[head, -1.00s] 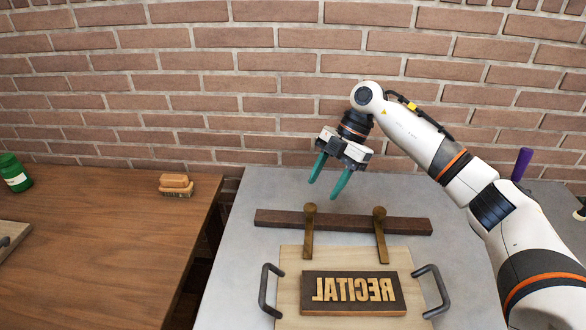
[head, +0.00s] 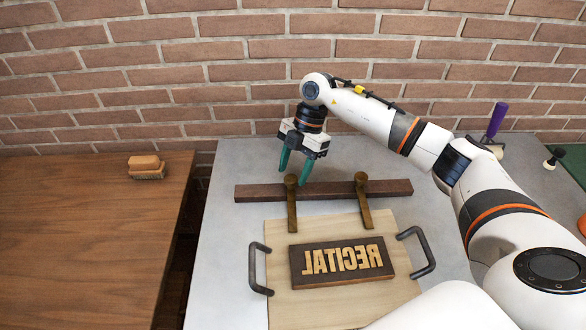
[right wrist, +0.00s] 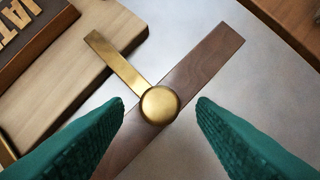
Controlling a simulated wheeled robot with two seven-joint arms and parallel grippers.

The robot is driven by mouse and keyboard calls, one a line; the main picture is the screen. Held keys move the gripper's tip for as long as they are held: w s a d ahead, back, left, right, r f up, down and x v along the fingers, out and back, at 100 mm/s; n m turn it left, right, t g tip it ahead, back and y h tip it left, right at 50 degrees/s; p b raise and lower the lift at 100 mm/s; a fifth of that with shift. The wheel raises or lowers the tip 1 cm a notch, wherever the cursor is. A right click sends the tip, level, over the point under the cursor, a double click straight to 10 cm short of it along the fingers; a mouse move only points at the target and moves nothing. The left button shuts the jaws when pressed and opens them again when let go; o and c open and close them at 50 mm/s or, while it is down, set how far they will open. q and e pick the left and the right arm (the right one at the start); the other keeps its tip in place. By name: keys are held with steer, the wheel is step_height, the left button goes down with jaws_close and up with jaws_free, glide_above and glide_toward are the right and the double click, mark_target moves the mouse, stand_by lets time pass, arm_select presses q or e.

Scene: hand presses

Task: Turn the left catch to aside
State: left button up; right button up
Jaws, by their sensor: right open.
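The left catch (head: 291,203) is a brass bar with a round knob, mounted on a dark wooden rail (head: 330,190). Its arm points toward me, over the edge of the pale wooden board (head: 283,238). The right catch (head: 363,203) lies the same way. My right gripper (head: 293,172) is open, its green fingers pointing down at the left catch's knob. In the right wrist view the knob (right wrist: 160,104) shows between and just beyond the two fingertips (right wrist: 160,103), with no clear contact. My left gripper is not in view.
A dark block with raised reversed letters (head: 342,262) lies on the board between two dark handles (head: 258,270) (head: 418,252). A purple-handled tool (head: 496,120) stands back right. Grey tabletop is clear behind the rail.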

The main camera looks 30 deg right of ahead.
steer(key=shift+a+f, duration=0.2)
steer(key=shift+f, duration=0.4)
jaws_close()
